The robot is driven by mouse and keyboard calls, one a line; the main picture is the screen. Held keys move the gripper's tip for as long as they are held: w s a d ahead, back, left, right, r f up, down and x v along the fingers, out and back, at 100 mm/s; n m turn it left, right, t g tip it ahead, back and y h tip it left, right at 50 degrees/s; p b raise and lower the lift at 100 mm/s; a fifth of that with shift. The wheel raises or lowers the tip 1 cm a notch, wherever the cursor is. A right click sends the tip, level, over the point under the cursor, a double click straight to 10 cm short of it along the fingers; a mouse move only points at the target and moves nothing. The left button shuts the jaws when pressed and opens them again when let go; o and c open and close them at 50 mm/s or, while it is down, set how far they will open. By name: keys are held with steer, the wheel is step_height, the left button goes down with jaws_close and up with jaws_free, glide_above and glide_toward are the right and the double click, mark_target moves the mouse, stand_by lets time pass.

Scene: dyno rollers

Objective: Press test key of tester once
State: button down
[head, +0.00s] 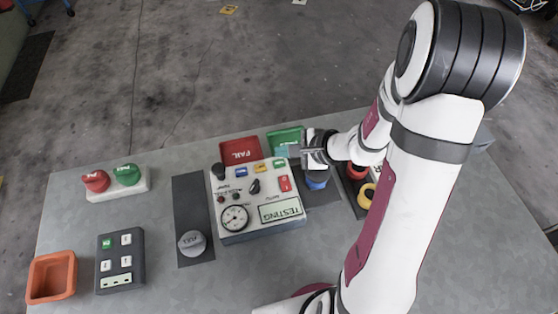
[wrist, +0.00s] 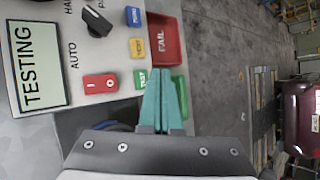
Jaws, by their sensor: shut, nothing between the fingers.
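The tester (head: 245,222) is a pale box with a gauge, a black knob, a red rocker switch (wrist: 100,83) and a display (head: 280,209) reading TESTING. Its top row holds a blue key (wrist: 133,16), a yellow key (wrist: 137,47) and a green key (wrist: 141,78), which appears to be labelled TEST. My gripper (wrist: 160,70) is shut and empty, its teal fingers together. In the wrist view the tips lie right beside the green key and partly cover it. Whether they touch it I cannot tell. In the head view my gripper (head: 287,152) is at the tester's back right corner.
A red FAIL tray (head: 240,151) and a green tray (head: 284,138) stand behind the tester. A grey knob-like part (head: 191,243) lies on a dark mat left of it. A blue item (head: 317,182) sits under my gripper's wrist. The far left holds a button box (head: 120,262) and orange bin (head: 51,277).

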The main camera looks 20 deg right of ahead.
mark_target(284, 164)
steer(key=shift+r, duration=1.85)
